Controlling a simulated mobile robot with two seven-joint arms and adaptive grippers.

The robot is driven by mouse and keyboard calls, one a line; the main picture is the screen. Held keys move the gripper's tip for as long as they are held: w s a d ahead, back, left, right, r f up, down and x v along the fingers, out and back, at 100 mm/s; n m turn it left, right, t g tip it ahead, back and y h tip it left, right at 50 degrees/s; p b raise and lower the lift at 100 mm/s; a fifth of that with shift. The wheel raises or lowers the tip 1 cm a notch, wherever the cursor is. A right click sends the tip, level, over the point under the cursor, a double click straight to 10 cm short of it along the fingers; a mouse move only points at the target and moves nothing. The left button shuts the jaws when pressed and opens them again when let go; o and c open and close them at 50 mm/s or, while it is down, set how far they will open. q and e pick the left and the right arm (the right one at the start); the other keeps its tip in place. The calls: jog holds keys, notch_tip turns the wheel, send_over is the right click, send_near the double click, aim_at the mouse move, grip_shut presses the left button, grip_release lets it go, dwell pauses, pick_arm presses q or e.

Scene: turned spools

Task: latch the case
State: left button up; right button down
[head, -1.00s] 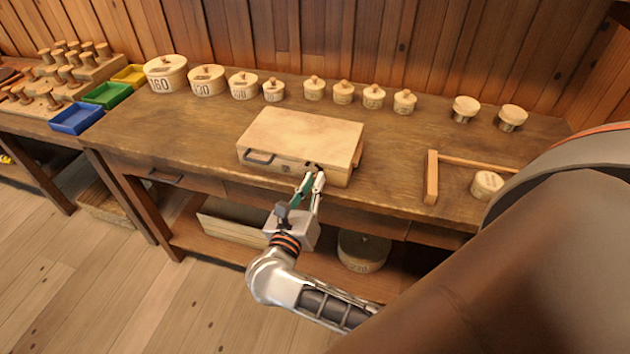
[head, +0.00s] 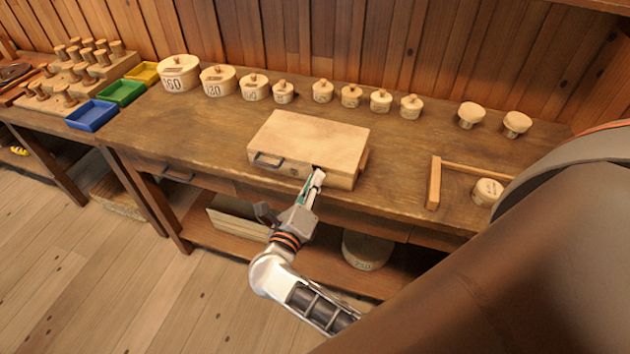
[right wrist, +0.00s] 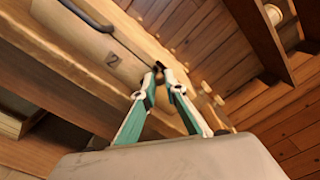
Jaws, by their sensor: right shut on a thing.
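A pale wooden case (head: 312,138) lies on the workbench with its lid down. Its dark handle (head: 267,160) is on the front face, left of my gripper. My right gripper (head: 318,174) is at the right part of the case's front face, with its fingers close together. In the right wrist view the case front (right wrist: 115,55) shows a "2" mark, and the fingertips (right wrist: 160,68) meet at a small dark part on it, likely the latch. The fingers mostly cover that part, so its position cannot be told. My left gripper is out of view.
Several round lidded boxes (head: 218,80) stand along the back of the workbench (head: 190,130). Blue, green and yellow trays (head: 122,92) are at the left. A wooden frame (head: 434,182) and a round piece (head: 487,192) lie to the right of the case.

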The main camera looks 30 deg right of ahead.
dwell(0.4)
jog(key=c, duration=2)
grip_release()
jog(key=shift+c, duration=0.2)
